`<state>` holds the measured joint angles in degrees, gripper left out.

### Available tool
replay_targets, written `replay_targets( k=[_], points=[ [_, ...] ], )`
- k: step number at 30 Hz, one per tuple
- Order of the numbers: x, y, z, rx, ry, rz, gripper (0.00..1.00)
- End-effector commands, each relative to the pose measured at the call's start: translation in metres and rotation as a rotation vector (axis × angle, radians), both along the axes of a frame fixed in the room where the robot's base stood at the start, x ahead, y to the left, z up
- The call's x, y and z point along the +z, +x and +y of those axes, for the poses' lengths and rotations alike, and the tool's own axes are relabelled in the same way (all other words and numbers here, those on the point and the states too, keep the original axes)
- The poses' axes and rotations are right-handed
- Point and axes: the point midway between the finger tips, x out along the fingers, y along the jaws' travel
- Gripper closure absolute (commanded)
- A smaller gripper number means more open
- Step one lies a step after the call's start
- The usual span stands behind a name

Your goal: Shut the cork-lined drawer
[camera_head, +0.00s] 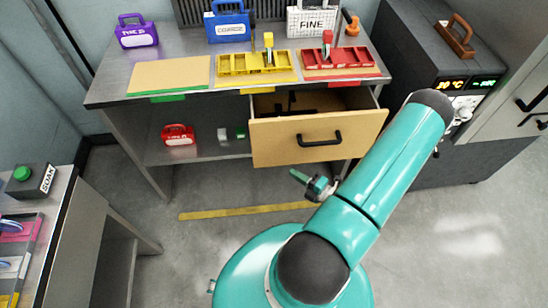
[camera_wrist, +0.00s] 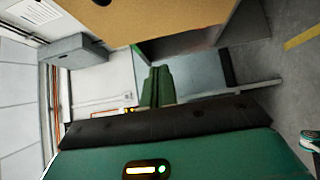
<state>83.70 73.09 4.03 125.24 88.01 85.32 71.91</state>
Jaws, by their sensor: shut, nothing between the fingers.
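The drawer (camera_head: 285,145) has a tan front and a black handle (camera_head: 318,138). It stands pulled out below the right part of the workbench, and its inside shows partly; I cannot make out the lining well. My gripper (camera_head: 299,177) is in front of and below the drawer front in the head view, apart from it. Its green fingers (camera_wrist: 157,88) are closed together and empty in the wrist view. The tan drawer front (camera_wrist: 165,22) fills the top of that view, beyond the fingers. My teal upper arm hides part of the forearm.
The workbench (camera_head: 108,88) carries yellow (camera_head: 232,65) and red (camera_head: 350,62) trays, a tan board (camera_head: 168,75) and several cases. A red case (camera_head: 178,134) sits on the lower shelf. A dark cabinet (camera_head: 425,50) stands at right. Floor before the bench is clear, with a yellow stripe (camera_head: 235,211).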

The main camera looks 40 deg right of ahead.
Motion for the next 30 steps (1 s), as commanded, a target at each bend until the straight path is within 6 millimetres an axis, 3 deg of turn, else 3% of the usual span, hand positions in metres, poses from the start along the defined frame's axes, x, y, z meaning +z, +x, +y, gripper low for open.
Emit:
replay_targets(
  k=[5,17,18,24,30],
  points=[
    [0.0,0.019,0.001,-0.004,0.0,-0.001,1.0],
    [0.0,0.097,0.017,-0.003,-0.001,-0.001,1.0],
    [0.0,0.103,0.01,-0.005,-0.004,-0.001,1.0],
    [-0.001,0.124,-0.002,-0.003,-0.002,0.0,1.0],
    [-0.001,0.129,-0.005,-0.004,0.001,0.001,1.0]
  ],
)
